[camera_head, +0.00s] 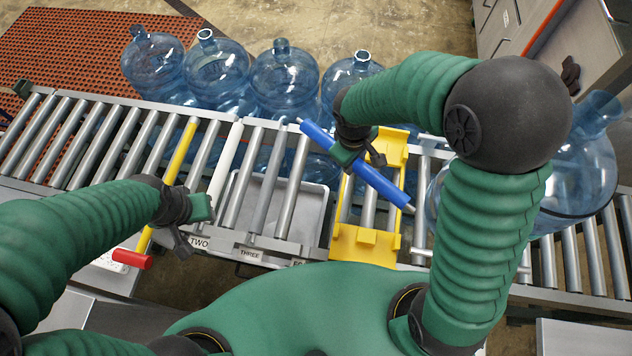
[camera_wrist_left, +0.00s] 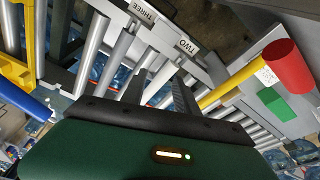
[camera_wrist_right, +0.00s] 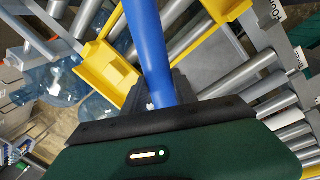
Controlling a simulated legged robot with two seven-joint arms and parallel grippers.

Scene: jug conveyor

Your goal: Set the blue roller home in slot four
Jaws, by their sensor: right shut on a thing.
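The blue roller (camera_head: 378,182) has metal shaft ends and is held aslant above the conveyor, over the yellow cradle. My right gripper (camera_head: 358,158) is shut on it near its middle. In the right wrist view the roller (camera_wrist_right: 148,45) runs up from between the fingers, which it partly hides. My left gripper (camera_head: 190,228) is open and empty near the "TWO" label (camera_head: 199,243).
The yellow cradle (camera_head: 366,242) spans the conveyor right of the labels. A yellow bar with a red end (camera_head: 132,260) crosses the rollers beside my left gripper. Several blue jugs (camera_head: 284,75) stand behind the conveyor. Another jug (camera_head: 578,180) is at the right, partly behind my right arm.

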